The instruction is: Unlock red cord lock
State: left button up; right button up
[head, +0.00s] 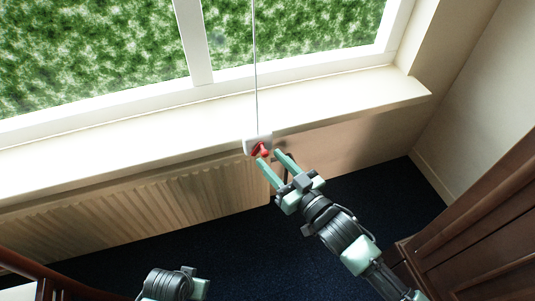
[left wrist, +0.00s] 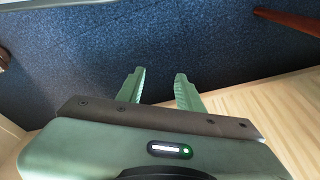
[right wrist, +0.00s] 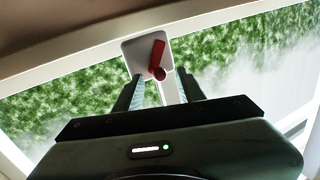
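The red cord lock (head: 262,150) is a small red lever on a white plate (head: 250,147) at the edge of the window sill. A thin cord (head: 256,70) runs up from it in front of the window. In the right wrist view the red lever (right wrist: 157,60) lies just beyond the fingertips. My right gripper (head: 270,156) is open, with its fingertips close to the lever; whether they touch it I cannot tell. My left gripper (left wrist: 159,73) is open and empty over the dark blue floor, away from the lock.
The white window sill (head: 340,100) runs along the window above a ribbed radiator (head: 170,200). Dark wooden furniture (head: 480,250) stands at the lower right, near my right arm. The blue carpet (head: 240,250) is clear in the middle.

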aim_at(265, 156)
jog(key=shift+x, duration=1.85)
pick_arm(q)
jog(key=shift+w+r, duration=0.1)
jog(key=shift+r, duration=0.8)
pick_arm(e)
grip_shut()
jog(key=shift+s+a+r+n+p, duration=0.15)
jog(key=shift+n+p, duration=0.35)
jog(key=shift+p, duration=0.4)
jog(key=shift+s+a+n+g+p, duration=0.1)
jog(key=shift+a+n+g+p, duration=0.2)
jog(key=shift+n+p, duration=0.6)
pick_arm(q)
jog(key=s+f, duration=0.3)
jog(key=f, duration=0.3)
jog(key=s+f, duration=0.3)
jog(key=f, duration=0.4)
jog(key=shift+a+f+g, duration=0.2)
jog(key=shift+a+g, duration=0.15)
jog(key=shift+g, duration=0.05)
